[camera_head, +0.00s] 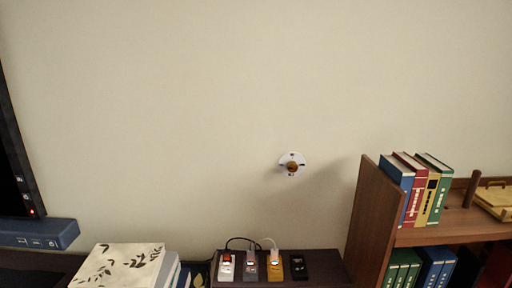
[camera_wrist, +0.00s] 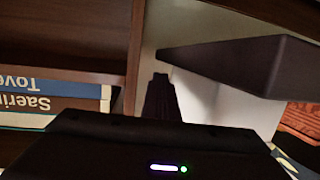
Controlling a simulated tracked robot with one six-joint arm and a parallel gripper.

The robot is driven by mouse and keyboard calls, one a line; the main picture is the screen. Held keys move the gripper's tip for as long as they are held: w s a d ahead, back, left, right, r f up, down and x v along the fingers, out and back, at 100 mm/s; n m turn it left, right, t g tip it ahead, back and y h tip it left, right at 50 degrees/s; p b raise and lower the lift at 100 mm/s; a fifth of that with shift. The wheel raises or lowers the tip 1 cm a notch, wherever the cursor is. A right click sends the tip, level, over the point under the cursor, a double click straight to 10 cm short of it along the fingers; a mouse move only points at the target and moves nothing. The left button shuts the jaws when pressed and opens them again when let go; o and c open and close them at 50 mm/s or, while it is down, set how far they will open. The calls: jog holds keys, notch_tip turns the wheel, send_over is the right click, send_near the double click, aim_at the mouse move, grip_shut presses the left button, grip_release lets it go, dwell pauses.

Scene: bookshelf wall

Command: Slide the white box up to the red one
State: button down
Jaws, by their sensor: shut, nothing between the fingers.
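I cannot make out a plain white box or a red box in either view. A white block with a dark leaf pattern (camera_head: 118,265) lies at the lower left of the head view; whether it is a box or a book is unclear. A red book (camera_head: 413,188) stands among upright books on the shelf at the right. My gripper (camera_wrist: 161,78) appears in the wrist view as a dark, narrow post, shut and empty. It is not seen in the head view, and its place relative to these things cannot be told.
A wooden bookshelf (camera_head: 371,215) stands at the right. Small devices rest on a dark surface (camera_head: 325,267) at bottom centre. A blue bar (camera_head: 40,234) lies at the left. In the wrist view, books with upside-down lettering (camera_wrist: 52,103) lie left of my gripper, and a dark slab (camera_wrist: 245,62) extends right.

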jog(key=shift+s+a, duration=0.35)
jog(key=shift+a, duration=0.75)
jog(key=shift+s+a, duration=0.35)
jog(key=shift+a, duration=0.8)
jog(key=shift+s+a, duration=0.35)
jog(key=shift+a, duration=0.75)
jog(key=shift+s+a, duration=0.25)
jog(key=shift+a, duration=0.65)
jog(key=shift+w+d, duration=0.3)
jog(key=shift+d, duration=0.7)
jog(key=shift+w+d, duration=0.3)
jog(key=shift+d, duration=0.65)
jog(key=shift+s, duration=0.1)
jog(key=v, duration=1.3)
jog(key=shift+s, duration=0.3)
